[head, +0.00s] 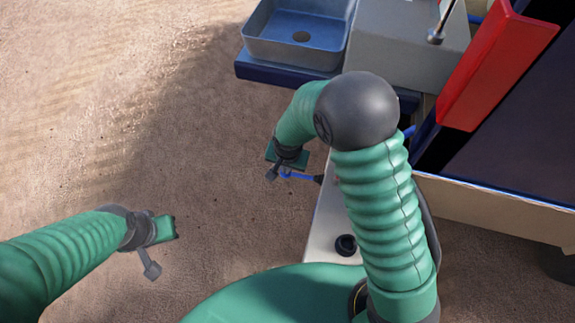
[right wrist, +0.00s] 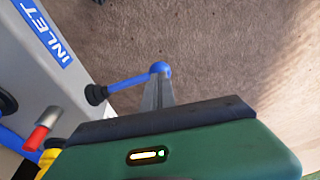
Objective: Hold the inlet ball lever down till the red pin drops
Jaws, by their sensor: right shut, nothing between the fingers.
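The blue inlet ball lever (right wrist: 130,82) sticks out from a black boot on the grey panel, with its ball (right wrist: 160,68) at the free end. Its blue rod also shows in the head view (head: 300,177). My right gripper (right wrist: 159,80) is shut and empty, its fingertips at the ball; whether they touch or press it I cannot tell. In the head view the right gripper (head: 284,168) is partly hidden by its own arm. The red pin (right wrist: 37,137) stands by a silver sleeve at lower left. My left gripper (head: 170,228) is over bare ground, its fingers unclear.
A blue "INLET" label (right wrist: 47,32) is on the panel. A grey-blue tray (head: 297,52) and a grey box (head: 410,45) stand at the back. A red panel (head: 490,70) rises at the right. The sandy ground on the left is clear.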

